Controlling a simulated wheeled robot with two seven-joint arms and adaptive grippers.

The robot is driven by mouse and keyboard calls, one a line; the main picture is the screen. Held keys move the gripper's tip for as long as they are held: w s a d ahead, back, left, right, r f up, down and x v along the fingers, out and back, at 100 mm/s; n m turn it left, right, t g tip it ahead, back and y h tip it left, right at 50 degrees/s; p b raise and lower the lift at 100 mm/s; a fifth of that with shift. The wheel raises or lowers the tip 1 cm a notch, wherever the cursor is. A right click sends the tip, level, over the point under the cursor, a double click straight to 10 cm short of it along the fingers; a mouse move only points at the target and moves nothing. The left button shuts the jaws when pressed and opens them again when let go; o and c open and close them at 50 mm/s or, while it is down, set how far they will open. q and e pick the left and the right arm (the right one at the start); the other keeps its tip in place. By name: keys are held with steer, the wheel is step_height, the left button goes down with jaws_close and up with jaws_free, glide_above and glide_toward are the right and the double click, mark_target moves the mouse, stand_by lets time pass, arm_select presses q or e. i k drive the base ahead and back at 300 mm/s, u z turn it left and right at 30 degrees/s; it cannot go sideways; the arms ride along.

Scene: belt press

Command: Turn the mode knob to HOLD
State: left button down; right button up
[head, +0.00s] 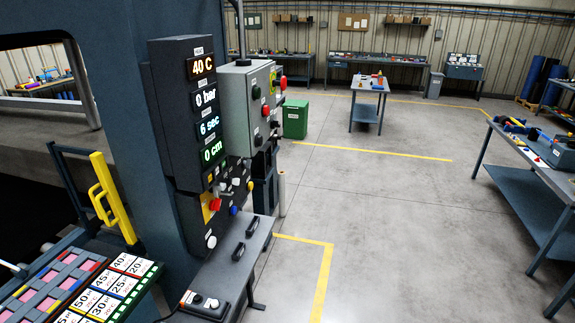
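The mode knob cannot be singled out, because the labels are too small to read. A dark sloped control panel (190,222) below the display column carries a red knob (214,204), a blue knob (233,210) and white knobs, one at its lower left (211,242). A grey control box (236,105) right of the column carries black knobs, one low on its front (258,140), and a red button (266,110). The display column (180,125) reads 40 C, 0 bar, 6 sec and 0 cm. Neither of my grippers is in view.
A dark shelf (262,232) with black handles juts out below the panel. A yellow handle (113,200) and a board of number cards (105,290) are at the left. A green bin (295,118) stands behind. The floor (400,220) to the right is clear up to a workbench (530,195).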

mark_target(246, 164)
steer(key=z, duration=0.95)
steer(key=i, duration=2.3)
steer(key=u, duration=2.9)
